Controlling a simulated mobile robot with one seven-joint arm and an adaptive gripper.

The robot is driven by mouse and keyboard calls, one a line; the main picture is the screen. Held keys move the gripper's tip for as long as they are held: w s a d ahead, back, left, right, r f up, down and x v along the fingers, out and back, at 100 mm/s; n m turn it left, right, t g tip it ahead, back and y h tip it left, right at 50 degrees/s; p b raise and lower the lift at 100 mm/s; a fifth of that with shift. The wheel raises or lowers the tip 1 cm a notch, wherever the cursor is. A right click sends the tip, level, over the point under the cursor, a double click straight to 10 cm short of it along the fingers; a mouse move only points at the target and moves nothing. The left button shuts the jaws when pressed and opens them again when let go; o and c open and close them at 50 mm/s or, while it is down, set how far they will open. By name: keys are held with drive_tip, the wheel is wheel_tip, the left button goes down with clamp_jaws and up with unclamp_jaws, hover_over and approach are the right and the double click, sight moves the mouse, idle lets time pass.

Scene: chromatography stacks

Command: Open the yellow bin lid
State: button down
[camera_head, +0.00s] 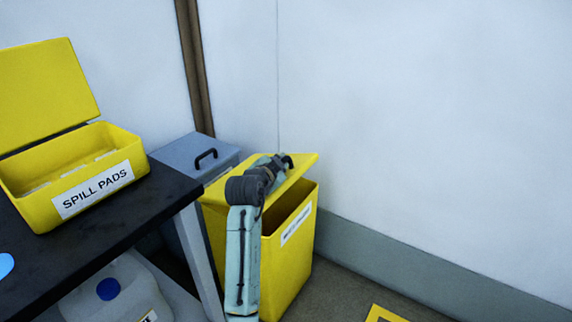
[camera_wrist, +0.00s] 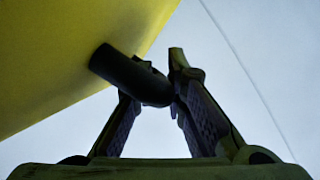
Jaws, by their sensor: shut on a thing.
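The yellow bin (camera_head: 288,268) stands on the floor beside the dark table, with a white label on its front. Its yellow lid (camera_head: 302,168) is tilted up, and a dark gap shows between it and the bin's front rim. My gripper (camera_head: 283,160) is at the lid, mostly hidden behind my arm's wrist. In the wrist view my gripper (camera_wrist: 165,88) is shut on the dark lid handle (camera_wrist: 125,73), which sticks out from the lid's yellow surface (camera_wrist: 70,50).
A grey bin (camera_head: 180,155) with a black handle stands behind, left of the yellow bin. An open spill pads box (camera_head: 45,215) sits on the dark table (camera_head: 130,222). A jug (camera_head: 115,290) is below. A wall (camera_head: 430,110) rises behind; a yellow-edged item (camera_head: 383,314) lies on the floor.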

drive_tip(key=shift+n+g, duration=0.3)
drive_tip(key=shift+n, duration=0.2)
drive_tip(key=r+p, duration=0.1)
drive_tip(key=w+a+r, duration=0.1)
drive_tip(key=r+p, duration=0.1)
drive_tip(key=shift+w+a+r+p, duration=0.15)
drive_tip(key=shift+a+r+p, duration=0.15)
drive_tip(key=shift+w+a+r+n+h+p, duration=0.3)
drive_tip(key=shift+w+a+r+p, duration=0.05)
drive_tip(key=shift+a+r+p, duration=0.1)
drive_tip(key=shift+f, duration=0.1)
drive_tip(key=c, duration=1.9)
unclamp_jaws()
drive_tip(key=shift+s+a, duration=0.1)
drive_tip(key=v, duration=1.1)
drive_tip(key=shift+s+r, duration=0.3)
drive_tip(key=shift+a, duration=0.1)
